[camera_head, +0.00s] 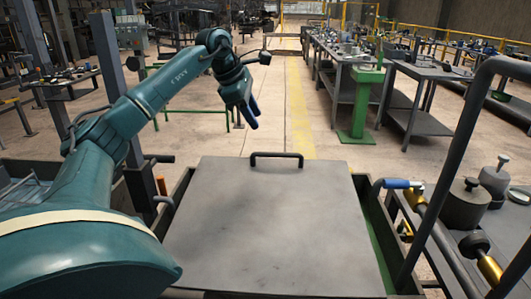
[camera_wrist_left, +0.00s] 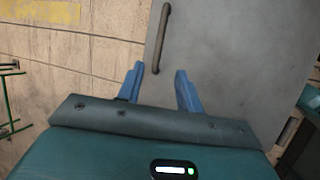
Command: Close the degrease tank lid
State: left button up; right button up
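The degrease tank lid (camera_head: 265,215) is a flat grey plate in front of me, lying over the tank (camera_head: 182,190), whose dark walls show along its left and right sides. I cannot tell whether it sits fully flush. A dark bar handle (camera_head: 277,156) stands at its far edge. In the left wrist view the lid (camera_wrist_left: 235,70) fills the right side and the handle (camera_wrist_left: 161,38) lies just beyond the fingertips. My left gripper (camera_head: 255,122) is above and beyond the lid's far edge, open and empty; its blue fingers (camera_wrist_left: 158,76) are apart. My right gripper is out of view.
A blue-handled fitting (camera_head: 398,183) and a dark tubular frame (camera_head: 440,175) stand close on the right, with metal parts (camera_head: 466,205) on a bench. A green stand (camera_head: 362,105) and workbenches are farther back. The floor beyond the tank is clear.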

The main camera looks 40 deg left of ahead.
aim_at(273, 155)
pick_arm(q)
jog(key=x, duration=1.3)
jog(key=shift+d, duration=0.15)
jog(key=shift+c, duration=0.4)
grip_shut()
